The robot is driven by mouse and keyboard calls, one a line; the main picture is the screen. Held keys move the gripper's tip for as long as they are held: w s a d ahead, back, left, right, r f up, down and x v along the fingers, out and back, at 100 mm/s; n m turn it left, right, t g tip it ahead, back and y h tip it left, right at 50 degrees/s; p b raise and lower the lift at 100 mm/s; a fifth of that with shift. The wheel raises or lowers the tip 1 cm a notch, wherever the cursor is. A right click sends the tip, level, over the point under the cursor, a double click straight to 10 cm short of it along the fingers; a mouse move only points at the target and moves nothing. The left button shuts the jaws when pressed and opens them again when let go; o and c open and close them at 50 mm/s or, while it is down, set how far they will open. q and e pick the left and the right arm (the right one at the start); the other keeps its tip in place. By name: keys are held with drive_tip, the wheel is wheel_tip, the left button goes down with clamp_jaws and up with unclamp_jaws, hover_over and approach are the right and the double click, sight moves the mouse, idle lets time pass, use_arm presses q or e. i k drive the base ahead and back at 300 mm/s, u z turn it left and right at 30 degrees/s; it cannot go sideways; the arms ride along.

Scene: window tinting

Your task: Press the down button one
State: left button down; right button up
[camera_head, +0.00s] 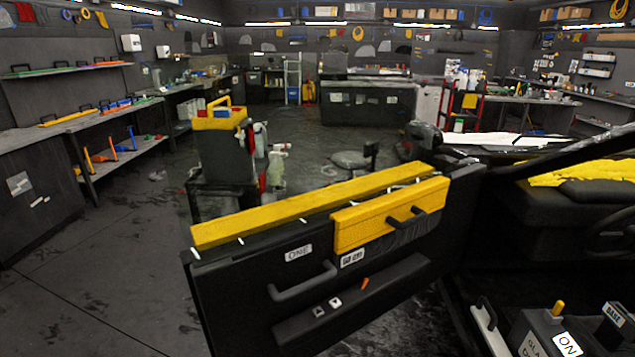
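An open black car door (230,295) stands in front of me, with its inner side facing me. A white label reading ONE (298,252) is on its upper panel. Two small white buttons with dark marks sit side by side on the armrest: a left button (319,311) and a right button (335,302). The marks are too small to tell which is the down one. A small orange piece (365,283) is farther right on the armrest. Neither of my grippers is in view, and nothing covers the buttons.
A dark pull handle (301,283) sticks out above the buttons. A labelled dark box (540,330) is at bottom right. A cart with a yellow caddy (220,120) stands behind the door. Floor at left is clear.

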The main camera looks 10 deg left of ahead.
sight(319, 312)
drive_tip(key=u, duration=0.45)
drive_tip(key=i, duration=0.45)
drive_tip(key=u, duration=1.5)
drive_tip(key=k, duration=0.9)
drive_tip(key=z, duration=1.55)
